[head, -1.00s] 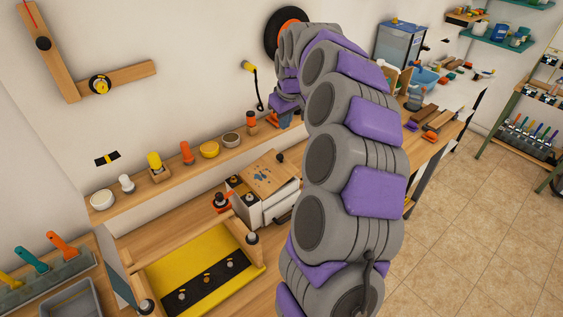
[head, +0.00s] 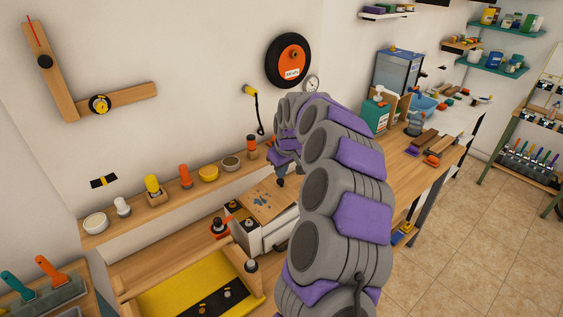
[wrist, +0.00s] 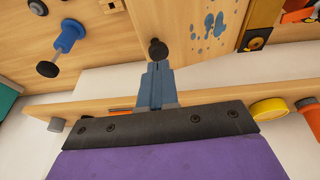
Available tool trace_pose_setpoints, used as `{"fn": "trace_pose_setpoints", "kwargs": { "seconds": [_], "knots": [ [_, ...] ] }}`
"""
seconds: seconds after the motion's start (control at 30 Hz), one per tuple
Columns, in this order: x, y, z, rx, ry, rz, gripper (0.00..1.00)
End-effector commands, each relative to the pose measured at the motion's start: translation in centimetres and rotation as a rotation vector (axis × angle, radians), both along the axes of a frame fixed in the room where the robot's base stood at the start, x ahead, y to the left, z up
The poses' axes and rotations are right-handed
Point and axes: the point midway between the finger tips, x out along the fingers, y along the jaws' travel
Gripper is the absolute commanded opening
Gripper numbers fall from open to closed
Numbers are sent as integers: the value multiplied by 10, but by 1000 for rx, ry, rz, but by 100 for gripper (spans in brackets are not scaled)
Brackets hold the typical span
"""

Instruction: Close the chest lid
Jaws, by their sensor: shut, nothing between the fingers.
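The chest is a white box (head: 259,239) with a dark front handle, standing on the wooden bench. Its wooden lid (head: 265,203), spotted with blue paint, lies over most of the top; I cannot tell how far it stands open. The lid also shows in the wrist view (wrist: 205,28). A black knob (wrist: 157,50) at its edge is right at my gripper's tip. My gripper (wrist: 158,68) has blue fingers, shut and empty. It appears to touch or nearly touch the knob. In the head view my arm partly hides the lid's far right corner.
A shelf behind the chest holds a yellow bowl (head: 208,173), an orange-topped bottle (head: 185,176) and other small items. A yellow tray (head: 190,295) in a wooden frame lies left of the chest. The bench to the right has bare patches.

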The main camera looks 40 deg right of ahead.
Motion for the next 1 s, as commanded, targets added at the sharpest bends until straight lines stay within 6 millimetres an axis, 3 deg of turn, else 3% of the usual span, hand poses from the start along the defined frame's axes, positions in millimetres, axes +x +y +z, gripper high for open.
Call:
{"fn": "trace_pose_setpoints", "kwargs": {
  "seconds": [0.17, 0.67, 1.0],
  "knots": [
    [0, -3, -18, 1, 1, 0, 0],
    [2, -7, -20, 45, 3, 0, 0],
    [1, -23, -51, 134, 5, 0, 0]
  ]
}}
